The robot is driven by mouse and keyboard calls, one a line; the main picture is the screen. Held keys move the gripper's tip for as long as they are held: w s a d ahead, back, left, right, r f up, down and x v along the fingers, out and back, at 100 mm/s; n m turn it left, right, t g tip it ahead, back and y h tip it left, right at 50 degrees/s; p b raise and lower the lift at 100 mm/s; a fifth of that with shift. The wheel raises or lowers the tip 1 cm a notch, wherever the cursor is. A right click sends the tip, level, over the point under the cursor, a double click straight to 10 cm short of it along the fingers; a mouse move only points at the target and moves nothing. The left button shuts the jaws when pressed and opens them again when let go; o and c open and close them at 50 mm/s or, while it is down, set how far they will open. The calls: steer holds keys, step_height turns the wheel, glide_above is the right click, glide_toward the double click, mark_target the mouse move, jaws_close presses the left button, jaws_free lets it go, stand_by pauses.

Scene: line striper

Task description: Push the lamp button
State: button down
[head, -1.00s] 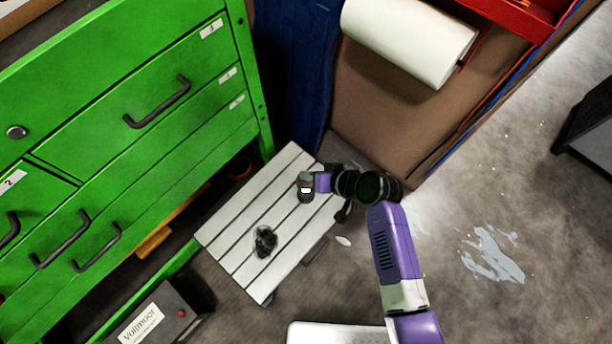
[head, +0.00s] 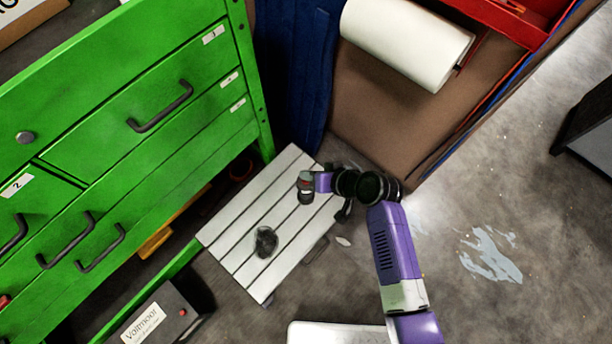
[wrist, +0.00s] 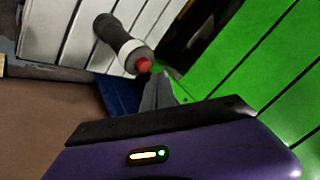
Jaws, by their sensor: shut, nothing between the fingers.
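The lamp (wrist: 118,40) shows in the wrist view as a dark cylinder with a white collar and a red button (wrist: 144,65) on its near end. It is over a white slatted top. In the head view the lamp (head: 306,197) appears small, at the upper right of that top, and my arm's end partly covers it. My gripper (wrist: 158,78) is shut and empty. Its grey fingertips appear just beside the button in the wrist view. I cannot tell whether they touch it.
The slatted white stool (head: 240,231) also carries a dark lump (head: 265,241). A green drawer cabinet (head: 120,120) stands close on the left. A black Voltmoor box (head: 182,312) lies at lower left. A paper roll (head: 405,40) is at top. Floor at right is mostly clear.

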step_height(320, 180, up, 6)
steer(key=p, duration=0.5)
stand_by(0.4)
stand_by(0.4)
